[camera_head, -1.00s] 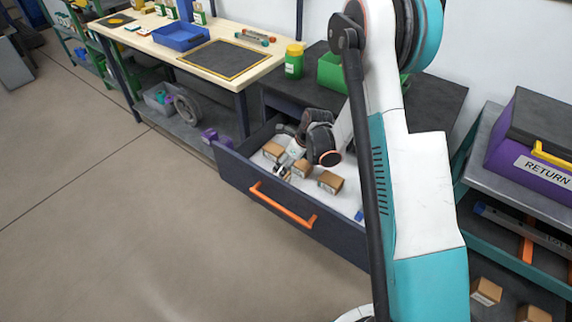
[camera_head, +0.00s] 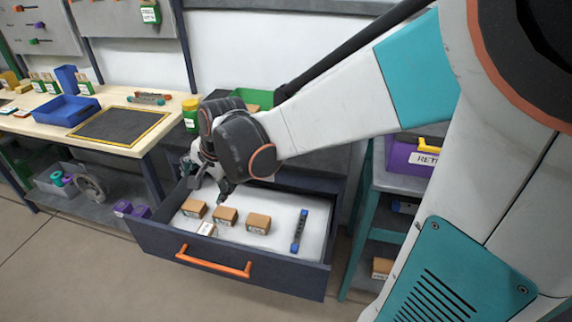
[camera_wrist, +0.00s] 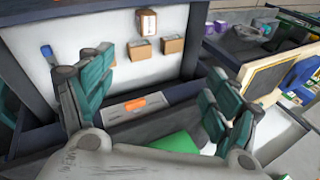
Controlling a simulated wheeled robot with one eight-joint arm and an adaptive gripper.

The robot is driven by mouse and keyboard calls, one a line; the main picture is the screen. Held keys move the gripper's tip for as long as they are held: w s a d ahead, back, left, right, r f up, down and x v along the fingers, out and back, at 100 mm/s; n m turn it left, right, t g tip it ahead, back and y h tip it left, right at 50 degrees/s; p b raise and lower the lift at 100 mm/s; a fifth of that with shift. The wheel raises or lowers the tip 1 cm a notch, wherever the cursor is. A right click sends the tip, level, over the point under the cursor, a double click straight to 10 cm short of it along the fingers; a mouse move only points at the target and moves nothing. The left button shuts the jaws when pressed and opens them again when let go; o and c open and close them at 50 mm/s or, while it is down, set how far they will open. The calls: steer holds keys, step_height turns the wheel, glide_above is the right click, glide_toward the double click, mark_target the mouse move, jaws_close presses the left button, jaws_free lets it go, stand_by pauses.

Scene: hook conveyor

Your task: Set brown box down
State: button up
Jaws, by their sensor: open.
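Several brown boxes lie in the open drawer. Three stand in a row: a left one (camera_head: 194,208), a middle one (camera_head: 226,216) and a right one (camera_head: 258,223). A further brown box with a white-labelled face (camera_head: 207,229) lies in front of the row, near the drawer's front wall; it also shows in the wrist view (camera_wrist: 147,22). My gripper (camera_head: 208,184) is above the back left of the drawer, behind the boxes. In the wrist view my gripper (camera_wrist: 160,66) has its fingers wide apart with nothing between them, clear of the boxes.
The drawer (camera_head: 215,262) has an orange handle (camera_head: 213,261). A blue bar-shaped tool (camera_head: 300,230) lies at its right, with bare white floor between. A green bin (camera_wrist: 175,142) is close below my gripper in the wrist view. A workbench (camera_head: 150,142) stands left, a purple box (camera_head: 408,160) right.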

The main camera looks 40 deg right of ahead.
steer(key=s+r+n+t, duration=0.1)
steer(key=s+r+n, duration=0.1)
steer(key=s+n, duration=0.4)
steer(key=s+r+n+h, duration=0.1)
steer(key=s+r+n, duration=0.2)
steer(key=s+n, duration=0.4)
steer(key=s, duration=0.5)
steer(key=shift+a+r+n+t, duration=0.15)
steer(key=shift+a+n+t, duration=0.15)
steer(key=shift+a+t, duration=0.1)
